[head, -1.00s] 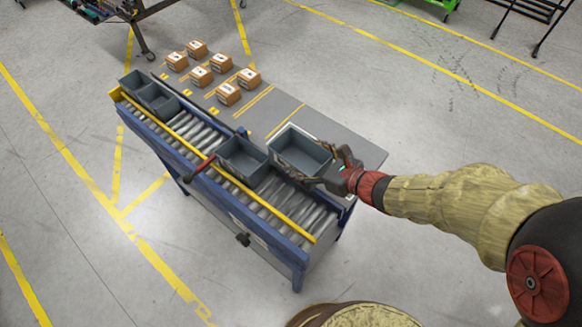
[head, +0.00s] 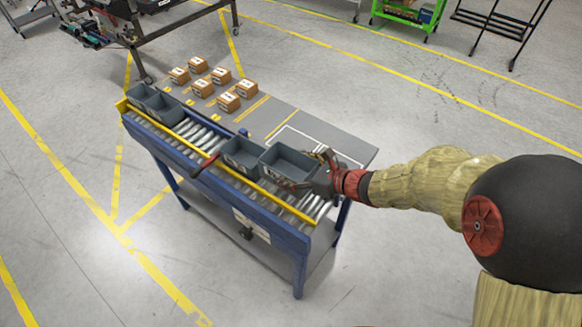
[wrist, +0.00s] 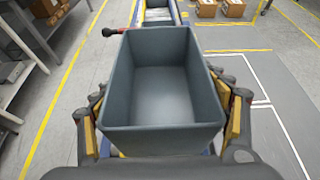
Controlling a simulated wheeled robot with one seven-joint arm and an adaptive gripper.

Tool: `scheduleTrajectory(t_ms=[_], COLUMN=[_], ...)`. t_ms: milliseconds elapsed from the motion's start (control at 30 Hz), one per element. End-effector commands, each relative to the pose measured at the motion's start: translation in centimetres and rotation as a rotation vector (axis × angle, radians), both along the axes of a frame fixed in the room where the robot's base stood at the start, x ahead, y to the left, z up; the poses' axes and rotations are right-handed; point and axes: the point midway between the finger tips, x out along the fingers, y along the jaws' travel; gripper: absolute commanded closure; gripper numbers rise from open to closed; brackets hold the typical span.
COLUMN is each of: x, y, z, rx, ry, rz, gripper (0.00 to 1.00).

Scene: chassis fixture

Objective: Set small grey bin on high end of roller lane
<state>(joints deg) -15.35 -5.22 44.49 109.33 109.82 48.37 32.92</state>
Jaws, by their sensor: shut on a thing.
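My gripper (head: 322,178) is shut on a small grey bin (head: 289,164), with a finger at each side of it. The bin is empty and upright. In the wrist view the bin (wrist: 162,135) fills the middle, between the yellow-padded fingers. It is over the roller lane (head: 205,133), near the lane's right end. Whether its base touches the rollers is hidden. Another grey bin (head: 240,153) sits on the lane just left of the held one, very close to it or touching.
More grey bins (head: 158,104) sit at the lane's far left end. A yellow rail (head: 270,196) and a red lever (head: 205,163) line the near side. Several cardboard boxes (head: 228,102) stand on the grey tabletop (head: 330,137) behind. Rollers at the right end are bare.

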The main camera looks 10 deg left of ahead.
Motion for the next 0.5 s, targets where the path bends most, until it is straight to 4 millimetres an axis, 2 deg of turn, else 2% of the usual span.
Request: scheduleTrajectory(t_ms=[500], x=[-0.1], y=[-0.3], z=[-5.0], rx=[0.001], ry=[-0.002], rz=[0.0], gripper=[0.65])
